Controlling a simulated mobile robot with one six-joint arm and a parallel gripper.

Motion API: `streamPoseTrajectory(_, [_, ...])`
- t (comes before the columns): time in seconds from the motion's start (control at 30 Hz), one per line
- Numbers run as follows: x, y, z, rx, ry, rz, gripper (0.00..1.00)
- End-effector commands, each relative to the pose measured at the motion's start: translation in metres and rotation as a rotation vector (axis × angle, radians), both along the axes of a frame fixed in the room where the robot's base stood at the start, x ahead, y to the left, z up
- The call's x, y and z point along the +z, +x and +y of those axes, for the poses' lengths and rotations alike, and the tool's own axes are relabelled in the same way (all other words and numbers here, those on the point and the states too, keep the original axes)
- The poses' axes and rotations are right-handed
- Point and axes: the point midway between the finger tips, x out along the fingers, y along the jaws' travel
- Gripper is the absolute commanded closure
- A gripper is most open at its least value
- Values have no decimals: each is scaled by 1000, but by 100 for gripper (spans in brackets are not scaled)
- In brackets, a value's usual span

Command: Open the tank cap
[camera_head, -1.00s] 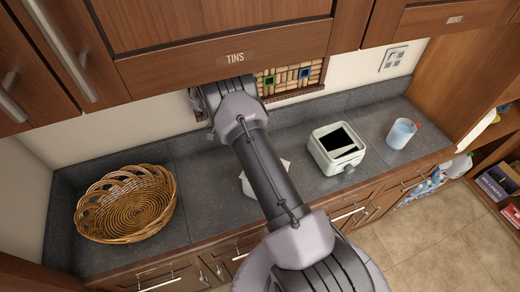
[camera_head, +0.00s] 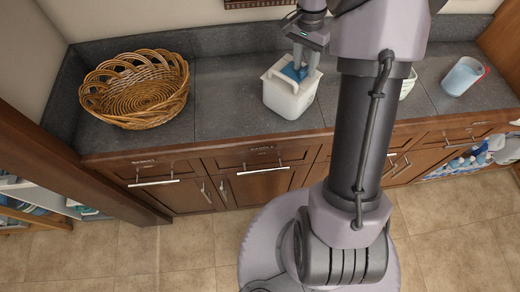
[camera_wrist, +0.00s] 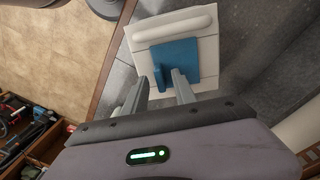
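The white tank (camera_head: 287,99) stands on the grey counter near its front edge. Its blue cap (camera_head: 291,72) sits on top, partly hidden by my gripper in the head view. The wrist view shows the cap (camera_wrist: 188,57) as a blue plate with a raised grip, set in the white top of the tank (camera_wrist: 207,37). My gripper (camera_head: 301,61) is just above the cap, pointing down. In the wrist view its two fingers (camera_wrist: 158,80) are apart, with the raised grip between their tips. I cannot tell whether they touch it.
A wicker basket (camera_head: 136,88) stands on the counter at left. A pale green-white appliance (camera_head: 408,84) is mostly hidden behind my arm. The counter between basket and tank is clear. Closed drawers (camera_head: 248,160) run below.

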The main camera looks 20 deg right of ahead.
Motion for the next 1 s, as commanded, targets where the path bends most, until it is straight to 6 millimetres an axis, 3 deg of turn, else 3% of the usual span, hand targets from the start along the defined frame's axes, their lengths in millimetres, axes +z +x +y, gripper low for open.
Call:
streamPoseTrajectory(0.03, [-16,-3,-2,-5,18,-37,67])
streamPoseTrajectory(0.07, [-17,-4,-2,-5,31,-62,67])
streamPoseTrajectory(0.2, [41,-2,-2,1,34,-66,67])
streamPoseTrajectory(0.5, [126,-2,-2,1,33,-63,67])
streamPoseTrajectory(0.77, [134,-36,65,165,35,-178,67])
streamPoseTrajectory(1.0, [136,-77,119,310,35,-285,67])
